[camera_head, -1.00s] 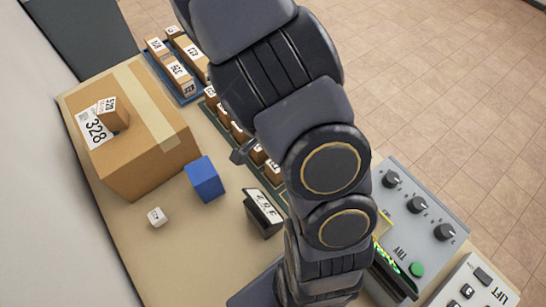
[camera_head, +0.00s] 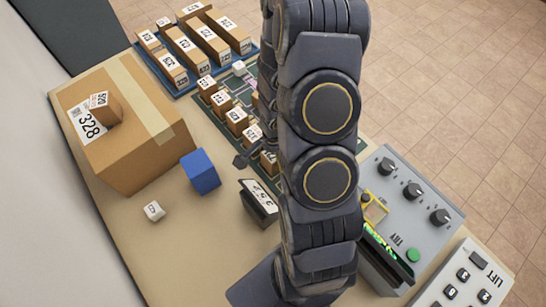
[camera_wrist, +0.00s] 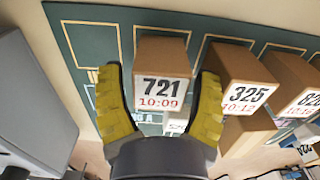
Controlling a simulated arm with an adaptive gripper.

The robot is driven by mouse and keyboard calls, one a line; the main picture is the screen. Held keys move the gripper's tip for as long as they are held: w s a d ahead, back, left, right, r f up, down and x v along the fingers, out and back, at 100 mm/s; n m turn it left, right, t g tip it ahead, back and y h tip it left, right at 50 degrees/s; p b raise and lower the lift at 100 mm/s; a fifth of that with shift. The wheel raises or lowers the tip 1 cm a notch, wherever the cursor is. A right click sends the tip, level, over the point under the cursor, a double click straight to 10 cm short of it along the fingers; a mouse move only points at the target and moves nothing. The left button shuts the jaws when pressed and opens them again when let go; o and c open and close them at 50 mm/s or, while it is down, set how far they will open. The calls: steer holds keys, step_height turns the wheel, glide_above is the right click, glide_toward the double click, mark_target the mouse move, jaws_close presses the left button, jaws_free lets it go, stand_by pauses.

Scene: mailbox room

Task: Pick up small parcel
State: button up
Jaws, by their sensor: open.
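In the wrist view, a small brown parcel (camera_wrist: 161,62) with a white label, "721" and "10:09", stands on a green mat (camera_wrist: 85,45). My gripper (camera_wrist: 159,76) is open, with one yellow finger on each side of this parcel in the picture. I cannot tell whether they touch it. Parcels labelled "325" (camera_wrist: 240,70) and "820" (camera_wrist: 292,78) stand to its right. In the head view, several small parcels (camera_head: 237,118) stand on the green mat, and my arm hides the gripper and part of the mat.
A large box (camera_head: 140,155) marked "328" with a small parcel (camera_head: 106,107) on top stands left. A blue cube (camera_head: 201,174), a white cube (camera_head: 154,211) and a dark display (camera_head: 258,202) stand nearby. A blue tray (camera_head: 184,86) holds longer parcels. A grey knob panel (camera_head: 415,200) is right.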

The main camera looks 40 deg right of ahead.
steer(key=shift+f, duration=0.55)
steer(key=c, duration=0.9)
steer(key=shift+o, duration=0.2)
steer(key=shift+r, duration=0.1)
steer(key=shift+d+r, duration=0.1)
steer(key=shift+r, duration=4.8)
